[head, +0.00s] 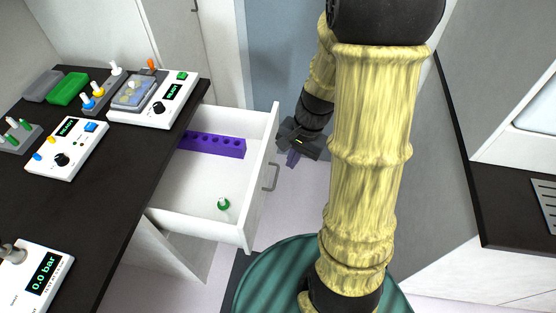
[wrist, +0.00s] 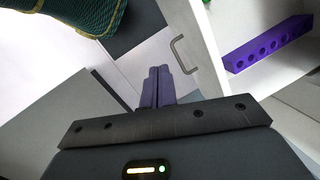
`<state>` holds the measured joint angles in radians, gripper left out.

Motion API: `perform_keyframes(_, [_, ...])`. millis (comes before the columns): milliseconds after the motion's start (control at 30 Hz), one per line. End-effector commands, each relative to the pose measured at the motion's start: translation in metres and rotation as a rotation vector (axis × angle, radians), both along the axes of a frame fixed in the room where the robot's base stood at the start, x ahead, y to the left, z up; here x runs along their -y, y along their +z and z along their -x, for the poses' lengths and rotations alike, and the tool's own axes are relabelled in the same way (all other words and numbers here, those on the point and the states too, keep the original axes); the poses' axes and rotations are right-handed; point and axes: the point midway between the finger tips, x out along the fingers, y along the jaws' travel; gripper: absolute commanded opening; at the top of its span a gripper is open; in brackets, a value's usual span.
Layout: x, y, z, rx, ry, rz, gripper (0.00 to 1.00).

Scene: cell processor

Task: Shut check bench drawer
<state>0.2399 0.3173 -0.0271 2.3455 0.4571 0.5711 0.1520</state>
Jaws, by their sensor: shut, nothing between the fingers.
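The white check bench drawer (head: 205,215) stands open, pulled out from under the dark bench top toward my arm. A purple rack (head: 212,144) and a small green-capped item (head: 223,204) lie inside it. The grey bar handle (head: 270,177) is on its front panel. My gripper (head: 292,160) is shut and empty, outside the drawer, to the right of the front panel and beyond the handle. In the wrist view the closed purple fingers (wrist: 158,88) point toward the front panel, with the handle (wrist: 184,55) just to their right. They appear apart from it.
The dark bench (head: 120,190) carries white instruments (head: 66,147), a green block (head: 68,89) and several small knobbed parts. A second dark counter (head: 500,200) stands at the right. Floor shows between the drawer front and my base.

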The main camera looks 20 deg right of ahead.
Motion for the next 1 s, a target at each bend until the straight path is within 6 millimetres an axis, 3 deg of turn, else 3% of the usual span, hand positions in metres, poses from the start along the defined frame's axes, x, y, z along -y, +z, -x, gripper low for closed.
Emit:
perform_keyframes(33, [0.009, -0.017, -0.008, -0.042, -0.123, -0.053, 0.0])
perform_keyframes(300, [0.056, -0.077, -0.055, -0.196, -0.741, -0.372, 0.0])
perform_keyframes(500, [0.099, -0.112, -0.086, -0.246, -1.088, -0.587, 0.0])
perform_keyframes(633, [0.11, -0.118, -0.093, -0.252, -1.166, -0.64, 0.0])
perform_keyframes(1000, [0.108, -0.119, -0.093, -0.252, -1.166, -0.64, 0.0])
